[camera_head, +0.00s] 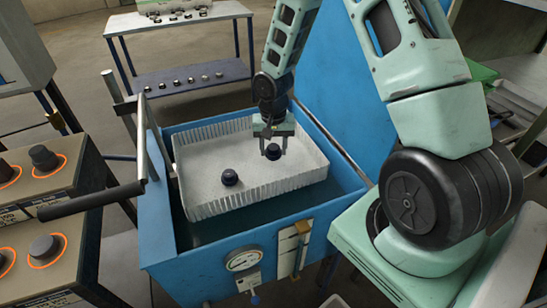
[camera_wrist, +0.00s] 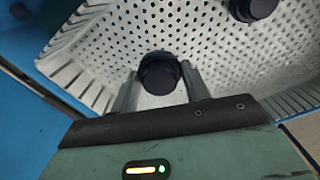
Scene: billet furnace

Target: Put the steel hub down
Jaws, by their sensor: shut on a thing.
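A dark steel hub (camera_wrist: 160,72) sits between the two fingers of my gripper (camera_wrist: 160,92) in the wrist view. My gripper (camera_head: 273,142) is shut on this hub (camera_head: 272,151), pointing down inside a white perforated basket (camera_head: 262,198). The held hub is over the right part of the basket floor; whether it touches the floor I cannot tell. A second dark hub (camera_head: 230,177) stands on the basket floor to the left of it, and also shows at the top right of the wrist view (camera_wrist: 252,8).
The basket is in a blue tank (camera_head: 160,228) with a gauge (camera_head: 243,260) on its front. A control panel (camera_head: 40,180) and a black-handled lever (camera_head: 90,200) stand at the left. A table (camera_head: 175,22) with several small dark parts on its lower shelf is behind. The basket floor around the hubs is clear.

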